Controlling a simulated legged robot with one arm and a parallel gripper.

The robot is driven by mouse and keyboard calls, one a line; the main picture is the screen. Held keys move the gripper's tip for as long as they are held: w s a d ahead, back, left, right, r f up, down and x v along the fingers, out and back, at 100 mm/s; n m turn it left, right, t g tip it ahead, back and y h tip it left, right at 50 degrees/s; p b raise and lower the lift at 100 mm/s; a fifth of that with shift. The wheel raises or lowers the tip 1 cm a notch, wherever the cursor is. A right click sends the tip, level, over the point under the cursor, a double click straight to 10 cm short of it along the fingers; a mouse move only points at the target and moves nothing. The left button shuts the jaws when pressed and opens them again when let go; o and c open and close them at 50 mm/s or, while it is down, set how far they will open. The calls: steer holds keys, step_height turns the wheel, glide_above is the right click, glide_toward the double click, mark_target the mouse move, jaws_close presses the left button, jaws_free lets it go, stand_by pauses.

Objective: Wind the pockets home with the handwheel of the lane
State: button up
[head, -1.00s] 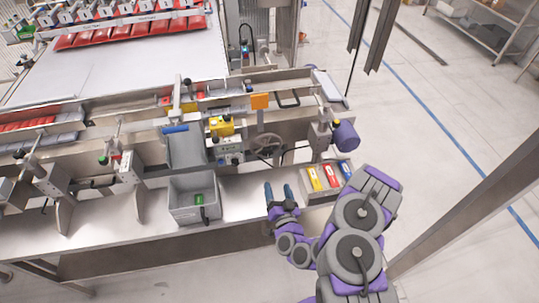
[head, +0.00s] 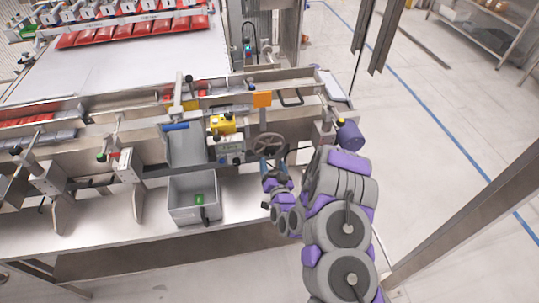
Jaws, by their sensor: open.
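The handwheel (head: 267,143) is a dark spoked ring on the front of the lane, right of the grey control box and below the orange plate. My gripper (head: 274,166) is just below the handwheel, its blue fingers pointing up toward the rim. The jaws are open. I cannot tell whether a finger touches the rim. The lane (head: 290,108) runs left to right behind the wheel. Red packs (head: 172,95) sit in part of it. The pockets cannot be made out clearly.
A grey bin (head: 193,198) with a green item stands on the bench left of my gripper. A yellow box (head: 222,123) and control box (head: 231,146) sit left of the wheel. A purple cylinder (head: 350,136) juts out at right. A metal post rises at far right.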

mark_target(270, 154)
steer(key=b+x, duration=0.1)
steer(key=x, duration=0.4)
steer(key=shift+w+a, duration=0.1)
steer(key=shift+w, duration=0.5)
steer(key=c, duration=1)
